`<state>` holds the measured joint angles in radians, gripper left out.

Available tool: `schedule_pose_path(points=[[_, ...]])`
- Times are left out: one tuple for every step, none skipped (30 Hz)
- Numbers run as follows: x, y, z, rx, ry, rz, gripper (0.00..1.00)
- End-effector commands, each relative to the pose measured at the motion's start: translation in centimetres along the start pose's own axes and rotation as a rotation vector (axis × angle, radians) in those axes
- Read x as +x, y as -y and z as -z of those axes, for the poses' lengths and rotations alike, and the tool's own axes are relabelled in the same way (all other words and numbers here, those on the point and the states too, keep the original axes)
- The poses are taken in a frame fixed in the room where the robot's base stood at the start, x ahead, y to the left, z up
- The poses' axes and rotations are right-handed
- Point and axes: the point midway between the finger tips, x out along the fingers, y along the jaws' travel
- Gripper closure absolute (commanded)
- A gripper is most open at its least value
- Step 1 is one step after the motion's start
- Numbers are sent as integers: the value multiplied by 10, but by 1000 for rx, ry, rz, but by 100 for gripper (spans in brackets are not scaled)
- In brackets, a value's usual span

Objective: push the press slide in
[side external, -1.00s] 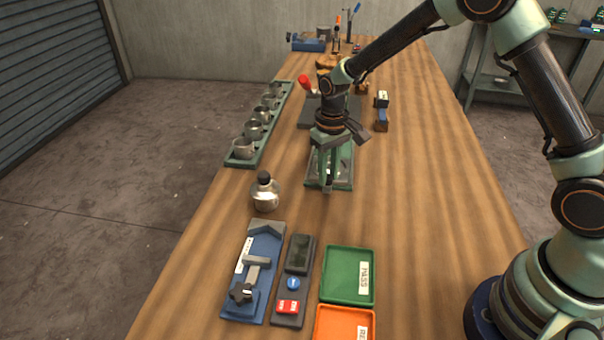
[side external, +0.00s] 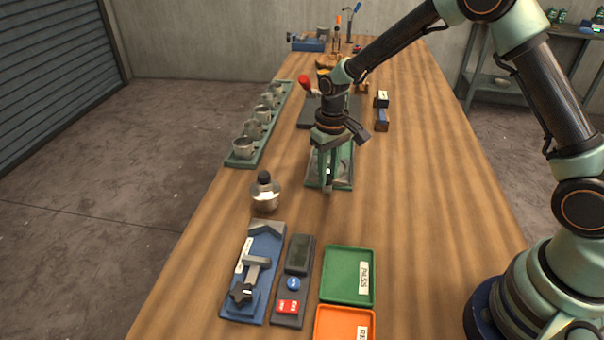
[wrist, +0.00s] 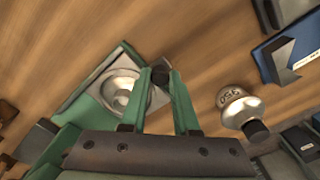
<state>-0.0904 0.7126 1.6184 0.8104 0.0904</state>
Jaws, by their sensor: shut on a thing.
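The press looks to be the green-framed fixture (side external: 343,181) under my gripper in the side view. In the wrist view its green frame holds a grey plate with a round metal dish (wrist: 122,88). My gripper (side external: 328,187) points down at the near end of this fixture. In the wrist view my gripper (wrist: 160,80) has its two green fingers either side of a small dark knob (wrist: 160,75), and is shut on it. The knob appears to be the slide's handle. How far the slide is in cannot be told, because my fingers and wrist cover part of the fixture.
A round metal weight with a dark knob (side external: 265,196) stands just left of the fixture. A blue clamp fixture (side external: 262,282), a grey button panel (side external: 294,278) and a green tray (side external: 348,276) lie nearer. A rack (side external: 263,143) of metal cups runs behind left. Bare table lies right.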

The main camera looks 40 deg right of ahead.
Motion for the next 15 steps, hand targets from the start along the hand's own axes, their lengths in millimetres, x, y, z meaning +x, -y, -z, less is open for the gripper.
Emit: schedule_pose_path(points=[[-1, 0, 0, 0, 1, 0, 100], [-1, 0, 0, 0, 1, 0, 100], [-1, -1, 1, 1, 0, 0, 100], [-1, -2, 3, 1, 0, 0, 100], [-1, -4, 5, 1, 0, 0, 100], [-1, -8, 8, 2, 1, 0, 100], [-1, -11, 12, 3, -1, 0, 100], [-1, -15, 16, 4, -1, 0, 100], [-1, -20, 21, 4, -1, 0, 100], [-1, -24, 25, 4, -2, 0, 100], [0, -28, 28, 5, -2, 0, 100], [-1, -32, 33, 4, -3, 0, 100], [-1, -35, 36, 3, -2, 0, 100], [-1, -38, 39, 3, -3, 0, 100], [-1, -41, 43, 3, -3, 0, 100]])
